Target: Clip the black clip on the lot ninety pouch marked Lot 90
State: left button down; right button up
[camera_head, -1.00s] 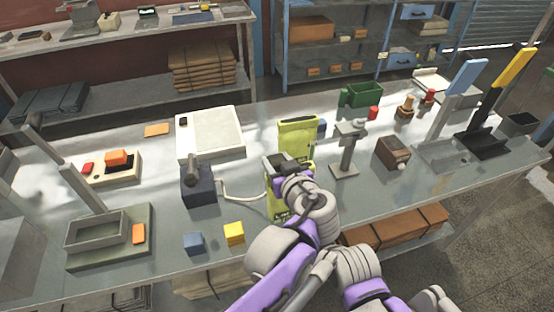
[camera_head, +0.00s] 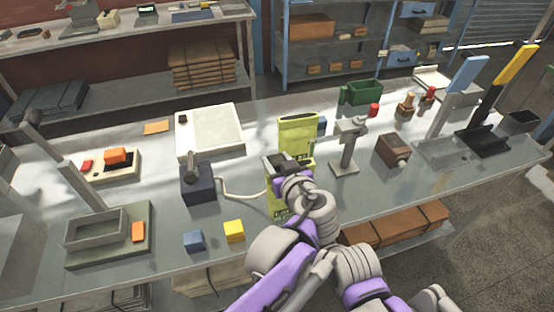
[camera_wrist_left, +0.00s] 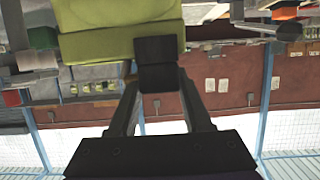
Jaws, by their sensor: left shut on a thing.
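A yellow-green pouch (camera_head: 298,126) stands upright near the middle of the bench, and my left arm covers much of its lower part. More yellow-green shows beside the gripper; I cannot tell whether it is the same pouch. No lot marking is readable. My left gripper (camera_head: 284,165) is at the pouch's near side, shut on the black clip (camera_wrist_left: 157,62). In the left wrist view the clip sits between the fingertips and overlaps the edge of the yellow-green pouch (camera_wrist_left: 112,18). I cannot tell whether its jaws grip the pouch. My right gripper is not in view.
A dark blue device (camera_head: 198,184) with a pale cable stands left of the pouch, and a grey post stand (camera_head: 347,150) is close on its right. A blue cube (camera_head: 194,241) and a yellow cube (camera_head: 234,231) lie near the front edge. A white-topped unit (camera_head: 210,133) is behind.

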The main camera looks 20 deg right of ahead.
pick_arm(q)
jog(key=shift+f, duration=0.35)
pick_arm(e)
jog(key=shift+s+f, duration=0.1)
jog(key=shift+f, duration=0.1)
pick_arm(q)
jog(key=shift+c, duration=1.3)
grip_release()
jog(key=shift+r, duration=0.1)
